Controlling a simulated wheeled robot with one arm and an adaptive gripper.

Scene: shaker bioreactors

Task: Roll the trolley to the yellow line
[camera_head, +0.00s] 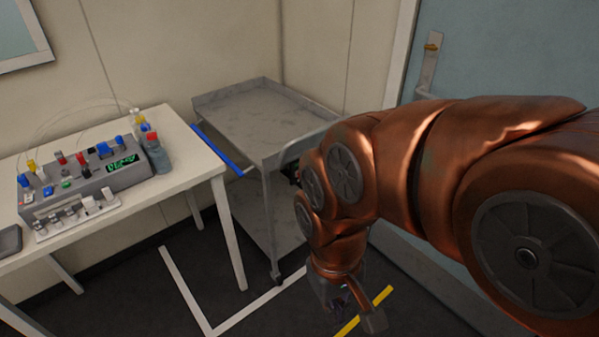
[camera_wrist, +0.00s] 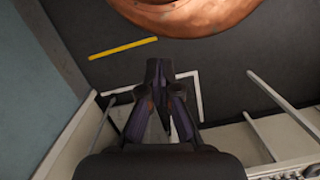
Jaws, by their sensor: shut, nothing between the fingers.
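The grey two-shelf trolley (camera_head: 262,118) stands against the back wall, upright, its shelves bare where visible. A front caster (camera_head: 275,276) rests on the dark floor near the white floor outline. My arm hides the trolley's right side. The yellow line (camera_head: 364,310) lies on the floor in front and to the right of the trolley; it also shows at upper left in the wrist view (camera_wrist: 123,48). My gripper (camera_head: 352,300) hangs low in front of the trolley, close to the yellow line in the picture. Its fingers are together and empty in the wrist view (camera_wrist: 160,72).
A white table (camera_head: 175,165) stands left of the trolley, carrying a bioreactor unit (camera_head: 85,185) with bottles and tubing. A blue bar (camera_head: 218,150) shows between table and trolley. A white floor outline (camera_head: 187,290) lies in front. A blue-grey door (camera_head: 500,50) is at right.

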